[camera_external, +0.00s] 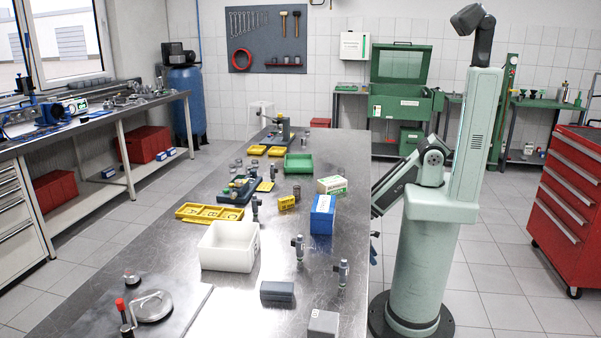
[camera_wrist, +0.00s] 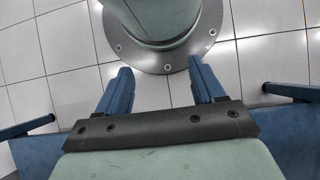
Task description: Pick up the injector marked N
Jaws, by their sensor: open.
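Two grey injectors stand upright near the table's right edge, one (camera_external: 299,250) behind the other (camera_external: 342,272). Another similar grey part (camera_external: 255,208) stands farther back, beside the yellow tray. Any letter on them is too small to read, so I cannot tell which is marked N. My gripper (camera_wrist: 158,70) is open and empty, with its blue fingers apart over the floor by my base in the wrist view. In the external view only a bit of blue shows beyond the table's right edge, mostly hidden. No injector is in the wrist view.
On the metal table (camera_external: 205,312), a white bin (camera_external: 228,248), a blue-and-white box (camera_external: 322,215), a yellow tray (camera_external: 208,213) and a dark grey box (camera_external: 277,292) surround the injectors. A grey block (camera_external: 322,323) lies at the front. A red tool cabinet (camera_external: 570,200) stands right.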

